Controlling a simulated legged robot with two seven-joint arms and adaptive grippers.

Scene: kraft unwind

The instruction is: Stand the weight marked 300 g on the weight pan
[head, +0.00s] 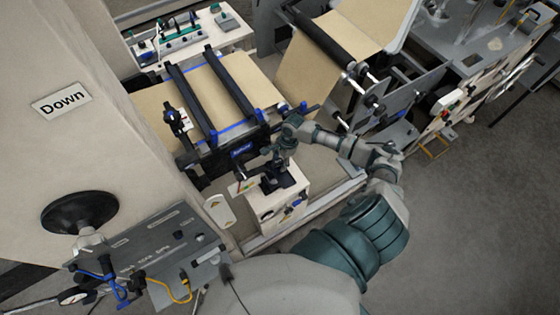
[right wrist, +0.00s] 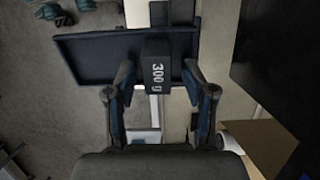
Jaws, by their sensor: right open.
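In the right wrist view a dark block-shaped weight (right wrist: 157,78) marked "300 g" shows between the fingers of my right gripper (right wrist: 158,70). The fingers are open, with a gap on each side of the weight. Behind the weight is a flat dark rimmed tray that looks like the weight pan (right wrist: 85,58). The weight overlaps the tray in this view; I cannot tell its exact contact. In the head view my right gripper (head: 284,150) is over a small black stand on a cream box (head: 268,208); the weight is too small to make out there. My left gripper is not in view.
A roller frame with brown kraft web (head: 225,85) lies just behind the gripper. A large cream panel with a "Down" label (head: 62,99) stands at the left. A grey control plate (head: 150,250) is at the lower left. Grey floor (head: 470,200) is clear at the right.

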